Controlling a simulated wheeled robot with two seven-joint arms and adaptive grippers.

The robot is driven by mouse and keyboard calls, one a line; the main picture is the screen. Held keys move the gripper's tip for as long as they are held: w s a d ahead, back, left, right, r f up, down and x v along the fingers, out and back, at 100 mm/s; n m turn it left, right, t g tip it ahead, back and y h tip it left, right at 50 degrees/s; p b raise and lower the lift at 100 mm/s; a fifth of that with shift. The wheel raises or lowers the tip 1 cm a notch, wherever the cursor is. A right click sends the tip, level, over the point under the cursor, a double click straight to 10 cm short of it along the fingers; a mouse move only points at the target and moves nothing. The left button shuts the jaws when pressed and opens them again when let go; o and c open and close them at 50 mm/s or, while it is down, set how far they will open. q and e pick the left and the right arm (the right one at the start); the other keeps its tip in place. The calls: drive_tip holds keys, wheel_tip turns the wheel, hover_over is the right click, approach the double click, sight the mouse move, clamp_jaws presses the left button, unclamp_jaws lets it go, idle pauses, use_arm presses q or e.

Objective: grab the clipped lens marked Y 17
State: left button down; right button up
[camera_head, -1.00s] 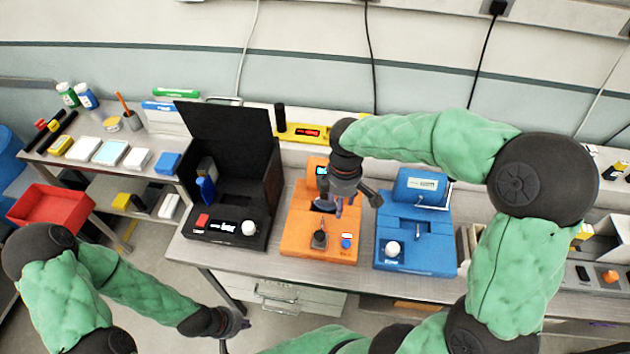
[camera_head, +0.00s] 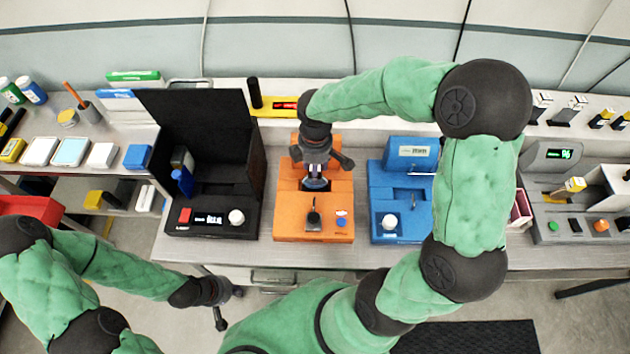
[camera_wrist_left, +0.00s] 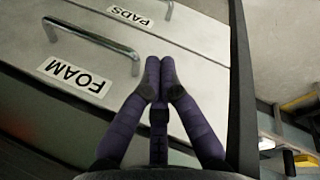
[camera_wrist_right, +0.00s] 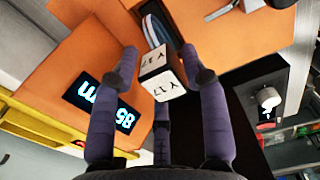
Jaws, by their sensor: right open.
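The clipped lens marked Y 17 shows in the right wrist view as a pale block (camera_wrist_right: 160,72) with "Y 17" on two faces; a bluish, glassy disc (camera_wrist_right: 154,30) sits just beyond it. My right gripper (camera_wrist_right: 160,66) is open, with its fingers on either side of the block; I see no clear contact. In the head view the right gripper (camera_head: 315,181) is over the orange device (camera_head: 285,222) and hides much of the lens. My left gripper (camera_head: 232,293) is low in front of the bench. The left wrist view shows its fingers (camera_wrist_left: 158,80) together and empty.
A black box with open lid (camera_head: 205,130) stands left of the orange device, a blue device (camera_head: 398,225) right of it. A grey station (camera_head: 558,230) is farther right. Drawers marked FOAM (camera_wrist_left: 75,76) and PADS (camera_wrist_left: 128,17) face my left gripper.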

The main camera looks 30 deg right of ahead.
wheel_tip(320, 180, down, 5)
drive_tip(key=shift+r+b, duration=0.15)
drive_tip(key=shift+b, duration=0.3)
clamp_jaws()
